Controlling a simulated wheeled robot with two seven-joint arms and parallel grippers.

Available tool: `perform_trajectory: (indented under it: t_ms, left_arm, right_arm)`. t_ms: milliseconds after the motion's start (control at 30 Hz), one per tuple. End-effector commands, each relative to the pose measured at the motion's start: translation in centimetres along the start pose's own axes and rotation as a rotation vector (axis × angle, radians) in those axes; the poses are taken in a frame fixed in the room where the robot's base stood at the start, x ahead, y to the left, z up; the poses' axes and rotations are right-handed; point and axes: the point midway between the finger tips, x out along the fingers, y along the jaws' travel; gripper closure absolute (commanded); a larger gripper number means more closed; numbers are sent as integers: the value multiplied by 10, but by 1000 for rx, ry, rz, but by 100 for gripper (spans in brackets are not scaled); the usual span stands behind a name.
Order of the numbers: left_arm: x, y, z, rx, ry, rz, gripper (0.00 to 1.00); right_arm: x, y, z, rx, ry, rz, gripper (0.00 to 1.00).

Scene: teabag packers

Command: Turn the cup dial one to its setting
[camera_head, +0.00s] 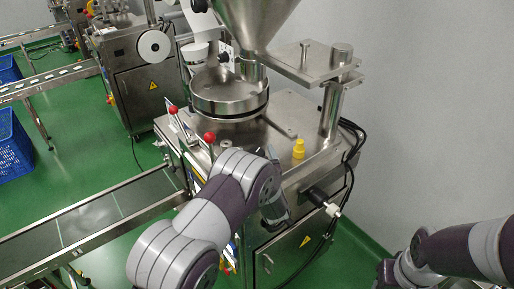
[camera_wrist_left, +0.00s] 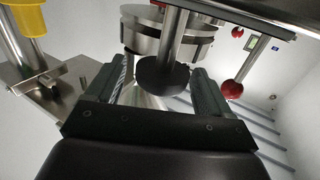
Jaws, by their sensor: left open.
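A dark round knob (camera_wrist_left: 163,75) on a metal shaft shows in the left wrist view, which I take to be the cup dial. It appears between the two fingers of my left gripper (camera_wrist_left: 162,84), with a gap on each side. The fingers are open, and I see no contact. In the head view my left gripper (camera_head: 272,160) is over the front of the steel filling machine, largely hidden by my own arm. The knob cannot be made out there, and no setting mark is readable.
A yellow fitting (camera_head: 299,148) stands on the machine top, right of my gripper. Red ball-ended levers (camera_head: 209,137) stand to its left. The round metal turntable (camera_head: 230,92) and hopper (camera_head: 255,20) rise behind. A conveyor (camera_head: 90,218) runs at lower left.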

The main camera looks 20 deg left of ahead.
Motion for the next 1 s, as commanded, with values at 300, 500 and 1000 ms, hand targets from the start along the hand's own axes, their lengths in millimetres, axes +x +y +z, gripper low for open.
perform_trajectory:
  t_ms: [300, 500, 1000]
  left_arm:
    - [9, 0, 0, 0, 1, 1, 19]
    - [8, 0, 0, 0, 1, 1, 61]
    - [9, -1, 2, -2, 1, 84, 70]
  right_arm:
    - [-2, 0, 0, 0, 0, 0, 57]
    - [-2, 0, 0, 0, 0, 0, 57]
    - [8, 0, 1, 0, 0, 0, 57]
